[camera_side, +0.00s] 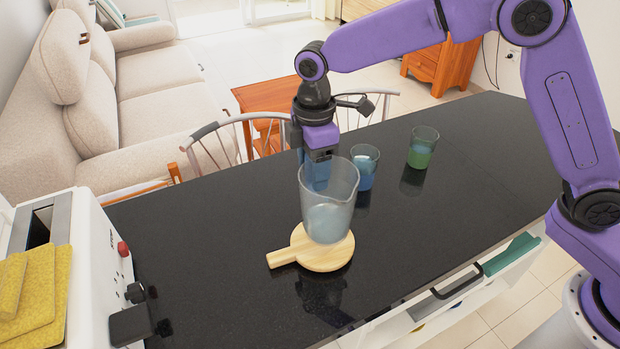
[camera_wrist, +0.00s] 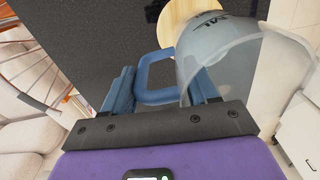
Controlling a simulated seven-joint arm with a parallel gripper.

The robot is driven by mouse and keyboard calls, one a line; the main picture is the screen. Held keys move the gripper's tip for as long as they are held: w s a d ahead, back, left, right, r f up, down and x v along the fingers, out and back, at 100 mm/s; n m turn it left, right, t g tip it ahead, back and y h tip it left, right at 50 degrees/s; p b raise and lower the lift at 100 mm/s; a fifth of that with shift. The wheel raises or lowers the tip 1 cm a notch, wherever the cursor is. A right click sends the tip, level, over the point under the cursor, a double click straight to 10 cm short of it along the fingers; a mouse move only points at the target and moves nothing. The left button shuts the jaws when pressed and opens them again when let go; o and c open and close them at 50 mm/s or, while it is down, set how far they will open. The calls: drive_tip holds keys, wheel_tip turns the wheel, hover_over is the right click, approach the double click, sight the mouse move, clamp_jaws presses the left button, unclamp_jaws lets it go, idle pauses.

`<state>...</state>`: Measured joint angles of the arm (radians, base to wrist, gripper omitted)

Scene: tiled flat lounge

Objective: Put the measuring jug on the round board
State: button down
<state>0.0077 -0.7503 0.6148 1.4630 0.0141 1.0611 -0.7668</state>
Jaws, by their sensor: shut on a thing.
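The clear grey measuring jug (camera_side: 328,200) is upright in the side view, overlapping the round wooden board (camera_side: 335,258). It seems to be held over the board; I cannot tell whether its base touches the wood. My gripper (camera_side: 318,178) is behind the jug and partly seen through it. In the wrist view my gripper (camera_wrist: 162,92) has its blue fingers on both sides of the jug's blue loop handle (camera_wrist: 155,60), shut on it. The jug body (camera_wrist: 225,55) fills the right there and hides part of the board (camera_wrist: 180,22).
A glass with blue contents (camera_side: 365,168) stands close behind the jug, and one with green contents (camera_side: 423,148) stands farther right. A white toaster-like appliance (camera_side: 95,250) is at the left. The black counter (camera_side: 450,220) is clear at the right.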

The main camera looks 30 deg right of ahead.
sight(310, 181)
drive_tip(key=shift+w+a+f, duration=0.15)
drive_tip(key=shift+w+f, duration=0.05)
drive_tip(key=shift+f, duration=1.85)
drive_tip(key=shift+c, duration=1.5)
unclamp_jaws()
wheel_tip(310, 181, up, 12)
drive_tip(key=shift+w+r, duration=0.1)
drive_tip(key=shift+r, duration=0.05)
